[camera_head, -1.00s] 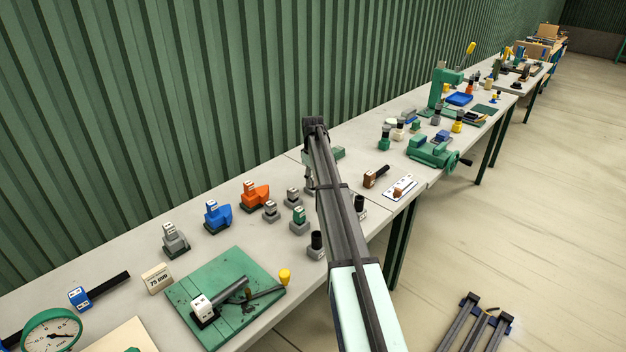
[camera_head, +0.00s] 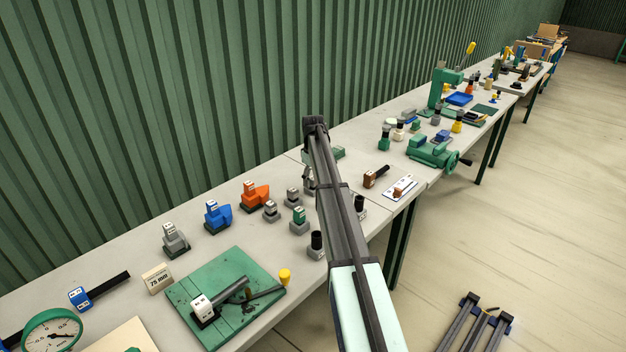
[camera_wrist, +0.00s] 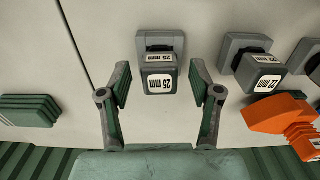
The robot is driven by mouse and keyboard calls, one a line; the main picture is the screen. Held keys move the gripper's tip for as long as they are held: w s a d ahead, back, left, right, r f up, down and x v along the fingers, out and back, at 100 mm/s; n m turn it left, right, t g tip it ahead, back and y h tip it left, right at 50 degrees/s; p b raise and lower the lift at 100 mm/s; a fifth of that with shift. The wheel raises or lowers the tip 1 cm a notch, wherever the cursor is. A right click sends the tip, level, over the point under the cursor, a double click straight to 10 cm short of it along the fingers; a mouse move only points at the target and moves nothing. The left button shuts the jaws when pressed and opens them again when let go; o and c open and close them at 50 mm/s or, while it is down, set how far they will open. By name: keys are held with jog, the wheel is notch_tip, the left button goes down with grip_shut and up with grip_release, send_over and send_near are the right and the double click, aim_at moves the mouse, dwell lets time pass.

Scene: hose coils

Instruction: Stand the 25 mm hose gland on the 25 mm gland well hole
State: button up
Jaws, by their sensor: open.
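In the wrist view my gripper (camera_wrist: 159,72) is open, one finger on each side of a dark block labelled 25 mm (camera_wrist: 159,77). This block sits on a grey square base, and there is a gap between it and each finger. I cannot tell which is the hose gland or where the 25 mm gland well hole is. In the head view my arm largely hides the gripper and the block between its fingers.
An orange block (camera_wrist: 278,116) stands at the right in the wrist view, and a green ribbed block (camera_wrist: 28,110) lies at the left. In the head view, a green mat (camera_head: 240,272) lies at the front, and a green vise (camera_head: 433,152) stands farther along the bench.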

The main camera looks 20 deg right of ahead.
jog(key=shift+r+p, duration=1.7)
jog(key=shift+r, duration=2.2)
notch_tip(320, 180, up, 12)
